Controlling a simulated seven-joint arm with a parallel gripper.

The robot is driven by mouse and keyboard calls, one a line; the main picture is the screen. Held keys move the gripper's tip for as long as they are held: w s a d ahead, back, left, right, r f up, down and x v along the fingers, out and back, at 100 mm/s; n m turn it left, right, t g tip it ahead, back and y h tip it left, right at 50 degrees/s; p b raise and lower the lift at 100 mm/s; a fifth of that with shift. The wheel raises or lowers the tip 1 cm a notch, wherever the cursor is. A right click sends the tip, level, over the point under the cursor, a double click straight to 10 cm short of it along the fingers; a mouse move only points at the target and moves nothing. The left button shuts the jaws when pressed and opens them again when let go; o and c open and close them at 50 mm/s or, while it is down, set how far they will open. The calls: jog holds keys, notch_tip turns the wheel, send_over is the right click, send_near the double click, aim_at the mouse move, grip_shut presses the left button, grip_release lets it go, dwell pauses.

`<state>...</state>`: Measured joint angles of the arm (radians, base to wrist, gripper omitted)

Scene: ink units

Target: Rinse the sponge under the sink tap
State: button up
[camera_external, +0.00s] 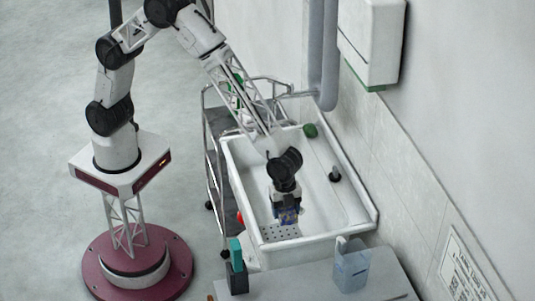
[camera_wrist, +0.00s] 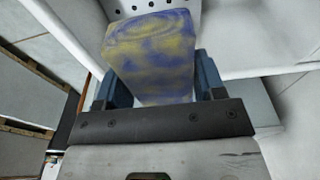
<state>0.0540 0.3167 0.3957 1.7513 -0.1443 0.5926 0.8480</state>
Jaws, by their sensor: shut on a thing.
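The sponge (camera_wrist: 152,55) is a yellow block with blue-purple stains. My gripper (camera_wrist: 160,78) is shut on it, with one blue finger on each side. In the external view my gripper (camera_external: 287,211) points down inside the white sink (camera_external: 345,208), over its near end. The sponge (camera_external: 289,217) shows there only as a small bluish patch at the fingertips. A short dark fitting (camera_external: 334,174) at the sink's right side, by the wall, looks like the tap. I cannot make out any running water.
A perforated patch (camera_external: 279,233) lies at the sink's near end. A green object (camera_external: 310,130) sits at the far rim. A grey counter (camera_external: 320,283) in front holds a clear container (camera_external: 351,266) and a teal-topped dark item (camera_external: 237,267). A metal cart (camera_external: 224,165) stands left of the sink.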

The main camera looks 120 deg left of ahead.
dwell(0.3)
jog(key=shift+o, duration=1.3)
jog(key=shift+c, duration=1.1)
jog(key=shift+s+a+r, duration=0.4)
jog(key=shift+s+a, duration=0.2)
jog(key=shift+a, duration=0.05)
jog(key=s+a+r+n, duration=0.1)
jog(key=s+a+n, duration=0.2)
jog(key=s+a, duration=0.3)
jog(key=s+a+r+n, duration=0.2)
jog(key=s+a, duration=0.4)
jog(key=s, duration=1)
jog(key=s+a+r+n+y, duration=0.1)
jog(key=s+a+r+n, duration=0.1)
jog(key=s+a+n, duration=0.2)
jog(key=shift+s+a+r, duration=0.15)
jog(key=shift+s+a, duration=1.35)
jog(key=shift+s, duration=2.6)
jog(key=shift+w, duration=0.2)
jog(key=w+a+f, duration=0.1)
jog(key=w+a, duration=0.1)
jog(key=w, duration=0.4)
jog(key=w+a+f, duration=0.1)
jog(key=w, duration=0.6)
jog(key=shift+a+f, duration=0.4)
